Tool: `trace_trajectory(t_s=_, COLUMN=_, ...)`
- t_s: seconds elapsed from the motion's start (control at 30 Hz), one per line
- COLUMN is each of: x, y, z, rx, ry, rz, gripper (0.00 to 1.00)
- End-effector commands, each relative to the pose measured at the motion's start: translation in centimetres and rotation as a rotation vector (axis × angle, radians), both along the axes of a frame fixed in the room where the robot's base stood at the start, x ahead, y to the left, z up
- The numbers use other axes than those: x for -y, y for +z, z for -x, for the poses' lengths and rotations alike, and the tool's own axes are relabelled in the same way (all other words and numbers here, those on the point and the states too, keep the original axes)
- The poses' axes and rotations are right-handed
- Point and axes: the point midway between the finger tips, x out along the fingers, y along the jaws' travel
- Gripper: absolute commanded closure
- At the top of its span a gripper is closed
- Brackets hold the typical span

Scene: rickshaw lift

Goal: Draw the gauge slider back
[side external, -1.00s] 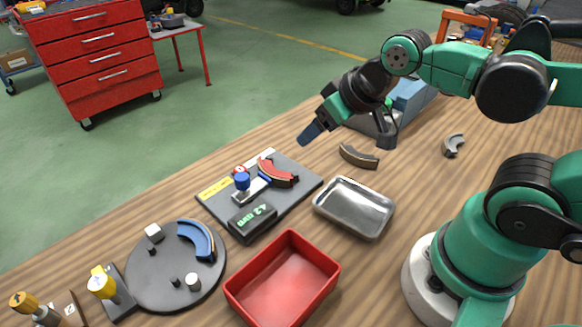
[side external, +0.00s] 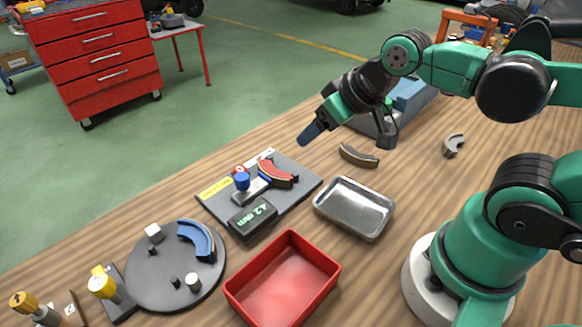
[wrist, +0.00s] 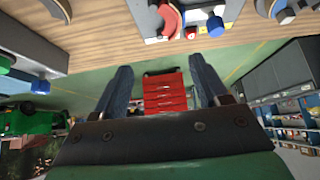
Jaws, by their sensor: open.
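The gauge (side external: 225,208) is a grey plate with a red curved shoe (side external: 277,173), a slider with a blue knob (side external: 242,180), and a black readout (side external: 252,219) with bright digits that seem to read 4.2 mm. The knob sits beside the shoe's left end. My gripper (side external: 309,133) is in the air above and beyond the plate's right end, apart from the slider. In the wrist view my gripper (wrist: 161,68) has its two blue fingers spread with nothing between them. The blue knob (wrist: 215,26) shows at the top of that view.
A metal tray (side external: 355,232) and a red bin (side external: 334,270) stand in front of the gauge. A black round plate (side external: 145,283) with a blue shoe (side external: 197,239) is at left. Loose curved shoes (side external: 359,155) lie to the right. A grey-blue machine (side external: 410,98) stands behind my gripper.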

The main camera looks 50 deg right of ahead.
Motion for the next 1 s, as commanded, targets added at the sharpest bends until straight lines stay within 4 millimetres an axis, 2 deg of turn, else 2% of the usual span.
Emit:
trace_trajectory(t_s=0.57, x=-0.4, y=0.3, z=-0.5, rx=-0.032, ry=0.016, rz=0.0, gripper=0.33)
trace_trajectory(t_s=0.8, x=-2.9, y=0.9, z=-3.9, rx=-0.226, ry=0.1, rz=0.012, gripper=0.33)
trace_trajectory(t_s=1.0, x=-5.9, y=-0.5, z=-7.1, rx=-0.419, ry=0.179, rz=0.04, gripper=0.33)
